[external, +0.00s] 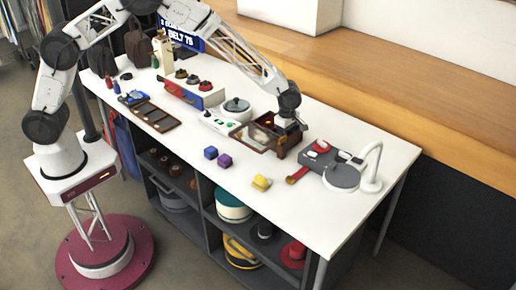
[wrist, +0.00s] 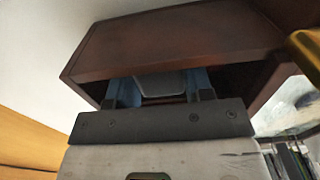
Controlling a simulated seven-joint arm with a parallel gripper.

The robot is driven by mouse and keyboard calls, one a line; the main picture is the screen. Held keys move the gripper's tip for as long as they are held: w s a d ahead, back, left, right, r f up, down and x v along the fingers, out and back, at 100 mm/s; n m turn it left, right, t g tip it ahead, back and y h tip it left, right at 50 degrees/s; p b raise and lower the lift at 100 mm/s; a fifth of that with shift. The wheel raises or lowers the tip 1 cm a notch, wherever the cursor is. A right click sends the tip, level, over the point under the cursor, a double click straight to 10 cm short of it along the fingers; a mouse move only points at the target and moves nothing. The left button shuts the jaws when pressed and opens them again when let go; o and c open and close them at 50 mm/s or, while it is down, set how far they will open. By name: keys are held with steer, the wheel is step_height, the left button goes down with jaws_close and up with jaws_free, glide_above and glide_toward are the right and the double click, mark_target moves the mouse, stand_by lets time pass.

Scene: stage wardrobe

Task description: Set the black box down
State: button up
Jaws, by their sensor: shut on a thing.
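My gripper (external: 289,124) is over the right end of a brown wooden open box (external: 257,141) on the white table. In the wrist view my gripper (wrist: 158,92) has its two blue fingers closed on a dark grey-black piece, which I take to be the black box (wrist: 160,82). The brown wooden box (wrist: 180,42) fills the upper wrist view around and behind the fingers. In the external view the black box is hidden by my gripper and the wooden walls. I cannot tell whether it touches the wooden box.
A white device with a round grey lid (external: 236,105) stands left of the wooden box. A red-and-grey device (external: 318,156) and a white lamp (external: 371,168) stand to the right. The table's near right part is clear.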

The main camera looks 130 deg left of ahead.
steer(key=o, duration=0.7)
steer(key=shift+f, duration=0.1)
step_height(320, 180, up, 12)
steer(key=shift+r, duration=0.2)
stand_by(0.6)
steer(key=shift+d, duration=0.1)
stand_by(0.4)
